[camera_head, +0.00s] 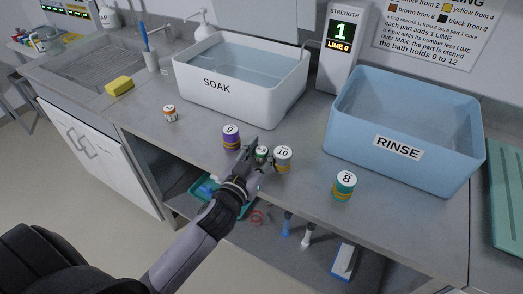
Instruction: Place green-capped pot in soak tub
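My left gripper (259,158) reaches over the metal counter among the pots. Its fingers are around or right beside a small dark green pot (262,152), which they partly hide. I cannot tell whether they touch it. A green pot marked 8 (345,186) stands upright near the counter's front edge, apart from the gripper. The white soak tub (215,85), labelled SOAK and holding water, stands behind the pots. My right gripper is not in view.
A purple pot marked 9 (231,137) and a grey pot marked 10 (283,160) stand close on either side of the gripper. An orange pot (170,113) stands left. The blue rinse tub (450,165) is at right. A yellow sponge (119,86) lies far left.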

